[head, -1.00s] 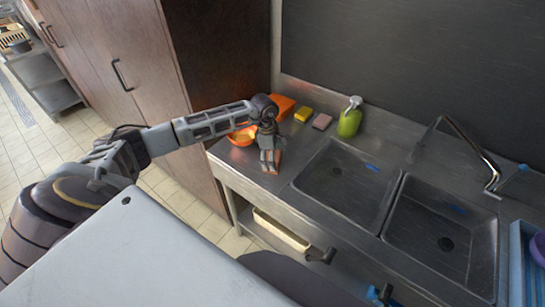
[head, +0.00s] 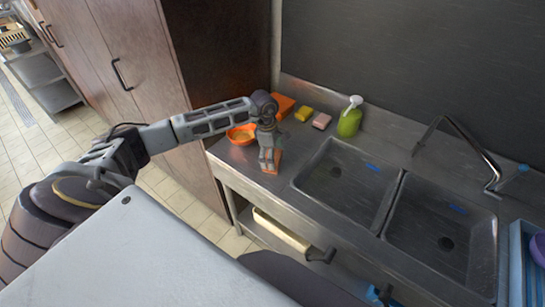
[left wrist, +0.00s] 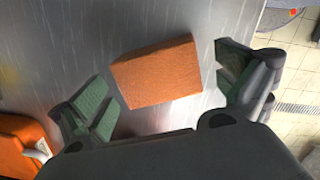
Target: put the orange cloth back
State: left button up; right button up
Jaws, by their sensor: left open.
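The orange cloth (left wrist: 155,72) looks like a folded, block-shaped piece lying on the steel counter. In the left wrist view it lies between the two spread fingers of my left gripper (left wrist: 165,95), with a gap on each side. In the head view my left gripper (head: 269,160) points down over the counter left of the sinks, and the cloth (head: 277,163) shows partly behind its fingers. The left gripper is open and holds nothing. My right gripper is not seen.
An orange bowl (head: 241,134) stands left of my left gripper. Behind it are another orange item (head: 284,106), a yellow sponge (head: 304,114), a pink sponge (head: 321,121) and a green soap bottle (head: 349,121). The double sink (head: 340,185) lies to the right.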

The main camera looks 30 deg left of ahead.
pick_arm(q)
notch_tip(320, 180, up, 11)
jog(key=a+b, duration=0.1)
jog(key=shift+s+a+b, duration=0.15)
jog(key=shift+s+b, duration=0.05)
jog(key=shift+b, duration=0.15)
jog(key=shift+s+a+f, duration=0.1)
dwell(0.5)
